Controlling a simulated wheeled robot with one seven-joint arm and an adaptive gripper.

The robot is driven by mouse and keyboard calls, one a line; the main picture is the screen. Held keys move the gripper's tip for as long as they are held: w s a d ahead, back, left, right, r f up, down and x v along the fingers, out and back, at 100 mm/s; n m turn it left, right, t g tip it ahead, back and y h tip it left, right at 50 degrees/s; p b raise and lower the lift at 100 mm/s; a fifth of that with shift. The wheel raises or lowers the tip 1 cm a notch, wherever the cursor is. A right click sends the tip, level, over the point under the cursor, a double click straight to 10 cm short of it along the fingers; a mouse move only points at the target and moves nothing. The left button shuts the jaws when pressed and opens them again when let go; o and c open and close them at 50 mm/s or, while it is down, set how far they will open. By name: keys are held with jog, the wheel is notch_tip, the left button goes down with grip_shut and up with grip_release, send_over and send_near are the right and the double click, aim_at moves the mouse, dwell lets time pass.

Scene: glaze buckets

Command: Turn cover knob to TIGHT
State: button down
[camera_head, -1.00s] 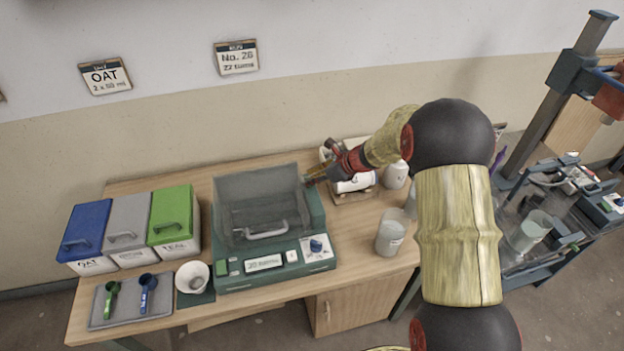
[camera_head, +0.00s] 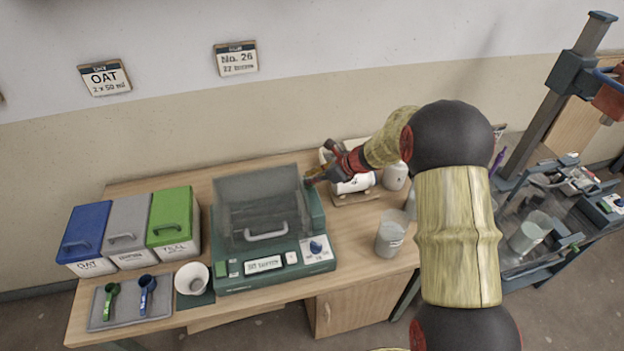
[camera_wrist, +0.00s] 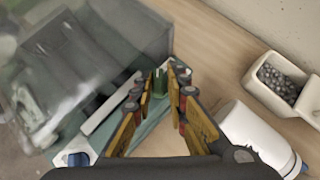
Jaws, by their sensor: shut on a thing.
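The green machine (camera_head: 275,277) with a clear smoky cover (camera_head: 258,190) stands on the wooden table, its cover down. My gripper (camera_head: 309,182) is at the machine's right rear edge. In the wrist view my gripper (camera_wrist: 160,76) has its fingertips close around a small green piece (camera_wrist: 160,84), which looks like the cover knob. The fingers hide most of it, and no TIGHT mark can be read. A blue dial (camera_head: 316,246) sits on the front panel, apart from my gripper; it also shows in the wrist view (camera_wrist: 78,159).
A clear beaker (camera_head: 390,238) stands on the right of the table. Blue, grey and green bins (camera_head: 174,222) and a white bowl (camera_head: 192,279) are left of the machine.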

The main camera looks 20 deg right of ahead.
jog(key=shift+s+a+f, duration=0.2)
jog(key=shift+a, duration=0.05)
jog(key=m+b, duration=0.1)
jog(key=m+t+h+b, duration=0.1)
jog(key=m+h+b, duration=0.1)
jog(key=shift+s+a+f+m+t+b, duration=0.15)
jog(key=shift+a+m+t+b, duration=0.1)
jog(key=shift+m+t+b, duration=0.05)
jog(key=shift+a+m+t+h+b, duration=0.15)
jog(key=shift+m+t+h+b, duration=0.25)
jog(key=shift+m+h+b, duration=1.2)
jog(key=shift+m, duration=0.4)
jog(key=c, duration=1.9)
grip_release()
